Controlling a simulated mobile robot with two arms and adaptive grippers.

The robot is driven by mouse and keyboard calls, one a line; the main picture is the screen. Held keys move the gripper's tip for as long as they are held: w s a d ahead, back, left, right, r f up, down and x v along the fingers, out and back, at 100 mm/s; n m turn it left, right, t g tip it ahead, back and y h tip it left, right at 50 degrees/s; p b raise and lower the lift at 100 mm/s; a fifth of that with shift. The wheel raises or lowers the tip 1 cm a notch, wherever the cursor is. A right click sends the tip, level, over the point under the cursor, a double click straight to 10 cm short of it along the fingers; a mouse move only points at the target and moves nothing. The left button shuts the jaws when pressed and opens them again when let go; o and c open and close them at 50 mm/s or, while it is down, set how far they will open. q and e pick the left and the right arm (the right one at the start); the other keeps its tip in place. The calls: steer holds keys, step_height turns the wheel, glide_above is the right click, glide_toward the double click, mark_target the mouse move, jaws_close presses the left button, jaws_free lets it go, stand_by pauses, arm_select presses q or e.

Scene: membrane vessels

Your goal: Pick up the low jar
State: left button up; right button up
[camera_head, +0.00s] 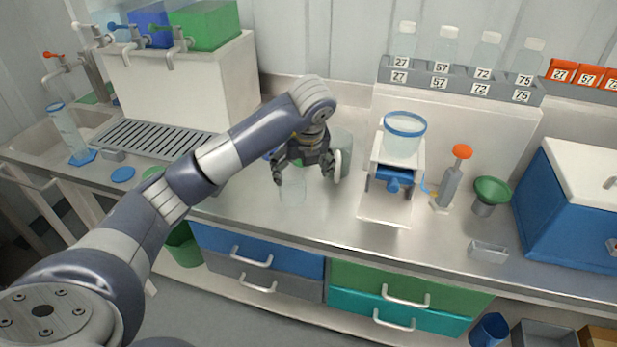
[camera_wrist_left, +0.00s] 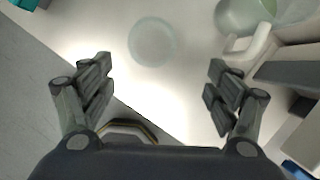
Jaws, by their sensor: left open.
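A clear, low glass jar (camera_head: 292,190) stands on the steel bench, faint against the bright surface. In the left wrist view the jar (camera_wrist_left: 152,42) shows as a pale round rim, ahead of the fingertips and between their lines. My left gripper (camera_head: 304,170) is open and empty, with its fingers pointing down just above and behind the jar in the head view. Its two spread fingers also show in the left wrist view (camera_wrist_left: 160,80). No finger appears to touch the jar. My right gripper is not in view.
A greenish jug with a white handle (camera_head: 338,180) stands close beside the gripper, to the right. A white stand with a blue-rimmed vessel (camera_head: 404,145) is farther right. A drain rack (camera_head: 150,138) lies left. The bench front edge (camera_wrist_left: 140,108) is close to the jar.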

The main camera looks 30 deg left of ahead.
mark_target(295, 179)
arm_select(q)
steer(key=shift+a+f, duration=0.1)
steer(key=shift+a, duration=0.25)
steer(key=x, duration=0.1)
steer(key=p+x, duration=0.1)
steer(key=x, duration=0.1)
steer(key=shift+s+a+f, duration=0.2)
steer(key=shift+f, duration=0.05)
steer(key=shift+w+a+f, duration=0.1)
steer(key=shift+w+f, duration=0.05)
steer(key=shift+f, duration=0.2)
steer(key=p+x, duration=0.1)
steer(key=x, duration=0.1)
steer(key=a+p+x, duration=0.1)
steer(key=x, duration=0.2)
steer(key=shift+w+r, duration=0.15)
steer(key=shift+r, duration=0.1)
steer(key=shift+w+f, duration=0.15)
steer(key=shift+f, duration=0.15)
steer(key=c, duration=1.1)
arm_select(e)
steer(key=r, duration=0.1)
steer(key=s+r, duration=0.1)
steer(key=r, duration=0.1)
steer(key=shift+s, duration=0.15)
